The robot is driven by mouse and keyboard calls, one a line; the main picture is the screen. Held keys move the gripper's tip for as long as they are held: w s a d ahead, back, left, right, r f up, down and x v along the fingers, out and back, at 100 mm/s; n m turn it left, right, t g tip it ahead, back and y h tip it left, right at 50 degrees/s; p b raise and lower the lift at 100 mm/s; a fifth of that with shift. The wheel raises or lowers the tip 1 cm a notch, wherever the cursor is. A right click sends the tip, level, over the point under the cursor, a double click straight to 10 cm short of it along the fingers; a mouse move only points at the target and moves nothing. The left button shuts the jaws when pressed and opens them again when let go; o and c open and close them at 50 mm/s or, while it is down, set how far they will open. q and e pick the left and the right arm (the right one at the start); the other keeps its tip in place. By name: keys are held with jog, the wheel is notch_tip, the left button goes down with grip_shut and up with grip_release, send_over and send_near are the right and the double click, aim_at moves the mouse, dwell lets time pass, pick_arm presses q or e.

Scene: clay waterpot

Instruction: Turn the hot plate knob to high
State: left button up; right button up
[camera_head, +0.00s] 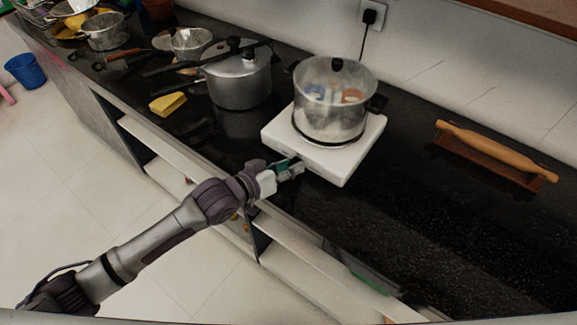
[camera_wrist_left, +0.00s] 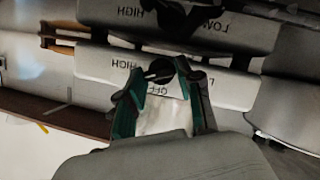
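The white hot plate (camera_head: 345,165) stands on the black counter with a lidded glass pot (camera_head: 330,112) on top. My left gripper (camera_head: 290,168) is at its front face, where the knob is hidden in the head view. In the left wrist view, which is upside down, the black knob (camera_wrist_left: 160,71) sits on the hot plate's front panel (camera_wrist_left: 225,85) among the labels HIGH, OFF and LOW. The left gripper's teal fingers (camera_wrist_left: 162,80) are spread, one on each side of the knob. Whether they touch it is unclear. My right gripper is not in view.
A pressure cooker (camera_head: 238,82) stands left of the hot plate, with a yellow sponge (camera_head: 168,104) further left. A rolling pin (camera_head: 495,150) lies on its wooden holder at the right. The counter (camera_head: 430,235) between them and the front edge is clear.

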pick_arm(q)
grip_shut()
jog(key=c, duration=0.5)
grip_release()
jog(key=m+p, duration=0.1)
jog(key=p, duration=0.1)
jog(key=m+y+p, duration=0.1)
jog(key=p, duration=0.2)
jog(key=shift+s+d+r+m+t, duration=0.15)
jog(key=shift+r+m+t, duration=0.15)
jog(key=shift+r+t, duration=0.1)
jog(key=shift+f+m+y+p, duration=0.3)
jog(key=shift+f+m+y, duration=0.05)
jog(key=shift+m+y, duration=0.25)
grip_shut()
jog(key=o, duration=1.1)
grip_release()
jog(key=shift+o, duration=0.2)
jog(key=v, duration=1.2)
jog(key=shift+f, duration=0.15)
